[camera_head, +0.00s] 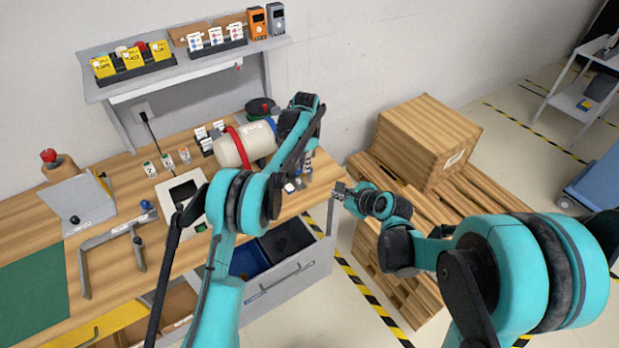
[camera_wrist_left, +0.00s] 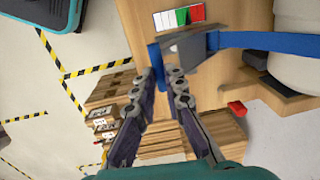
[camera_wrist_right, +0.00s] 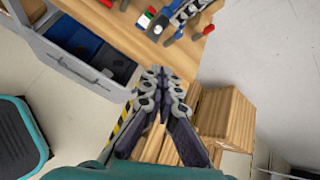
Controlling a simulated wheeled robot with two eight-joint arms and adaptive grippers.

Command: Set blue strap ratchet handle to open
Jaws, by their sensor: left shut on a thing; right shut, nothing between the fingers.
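The blue strap (camera_wrist_left: 265,40) runs from the pale cylinder (camera_head: 226,152) to a grey metal ratchet (camera_wrist_left: 188,46) at the bench's front edge. The ratchet's blue handle (camera_wrist_left: 155,65) is at the fingertips of my left gripper (camera_wrist_left: 168,78), which is shut on it; the fingers partly hide the contact. In the head view the left gripper (camera_head: 301,174) reaches down beside the cylinder. My right gripper (camera_head: 342,191) is shut and empty, in the air off the bench's front right corner, apart from the ratchet. It also shows in the right wrist view (camera_wrist_right: 160,75).
A red strap (camera_head: 238,147) also circles the cylinder. A white, green and red card (camera_wrist_left: 180,17) lies by the ratchet. Open drawers with dark and blue bins (camera_head: 287,241) sit below the bench edge. A wooden crate (camera_head: 425,140) stands on pallets to the right.

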